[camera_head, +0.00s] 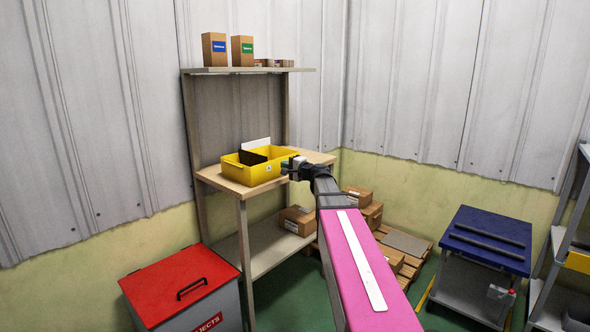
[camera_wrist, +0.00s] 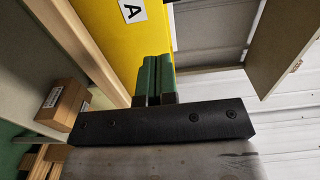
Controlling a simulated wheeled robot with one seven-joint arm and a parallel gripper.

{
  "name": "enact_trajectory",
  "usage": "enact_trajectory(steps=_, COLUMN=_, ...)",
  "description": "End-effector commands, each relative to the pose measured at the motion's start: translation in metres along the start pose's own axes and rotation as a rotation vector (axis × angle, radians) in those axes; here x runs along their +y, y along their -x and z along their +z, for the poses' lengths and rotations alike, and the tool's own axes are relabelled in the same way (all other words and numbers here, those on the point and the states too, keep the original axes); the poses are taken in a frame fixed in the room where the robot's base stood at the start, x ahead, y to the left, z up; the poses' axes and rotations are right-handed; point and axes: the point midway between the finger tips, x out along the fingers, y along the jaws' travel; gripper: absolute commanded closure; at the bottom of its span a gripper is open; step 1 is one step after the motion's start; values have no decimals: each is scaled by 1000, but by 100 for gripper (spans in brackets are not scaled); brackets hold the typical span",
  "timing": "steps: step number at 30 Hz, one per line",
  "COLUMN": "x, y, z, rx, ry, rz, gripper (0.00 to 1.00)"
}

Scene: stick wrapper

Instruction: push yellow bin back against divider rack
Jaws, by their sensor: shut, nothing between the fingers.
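The yellow bin (camera_head: 268,174) sits on the wooden top of a workbench (camera_head: 225,184), with a dark panel (camera_head: 250,157) standing in it. A white upright panel (camera_head: 256,144) shows behind the bin; I cannot tell whether it belongs to the divider rack. My gripper (camera_head: 288,166) is at the bin's right end in the head view. In the wrist view, its green fingers (camera_wrist: 153,58) are together and empty, with tips at the yellow bin wall (camera_wrist: 108,32) near a white label marked A (camera_wrist: 131,10). I cannot tell whether they touch it.
An upper shelf (camera_head: 270,71) with cartons hangs above the bench. A lower shelf (camera_head: 256,244) holds a carton (camera_head: 297,220). A red-lidded box (camera_head: 178,284) stands front left, a pallet with boxes (camera_head: 388,245) to the right, and a blue-topped cart (camera_head: 487,238) farther right.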

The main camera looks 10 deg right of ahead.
Motion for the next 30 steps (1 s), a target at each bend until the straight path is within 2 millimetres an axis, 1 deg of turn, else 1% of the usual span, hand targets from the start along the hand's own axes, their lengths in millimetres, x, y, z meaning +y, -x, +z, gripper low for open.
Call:
enact_trajectory(steps=1, x=0, y=-11, z=-2, rx=-1, ry=0, rz=0, gripper=100)
enact_trajectory(steps=3, x=0, y=-21, z=-1, rx=-1, ry=0, rz=0, gripper=100)
enact_trajectory(steps=9, x=0, y=-37, z=-1, rx=0, ry=0, rz=0, gripper=100)
enact_trajectory(steps=23, x=0, y=-41, z=0, rx=0, ry=0, rz=1, gripper=100)
enact_trajectory(steps=26, x=0, y=-51, z=-1, rx=-1, ry=0, rz=1, gripper=100)
enact_trajectory(steps=30, x=0, y=-77, z=-2, rx=-2, ry=0, rz=1, gripper=100)
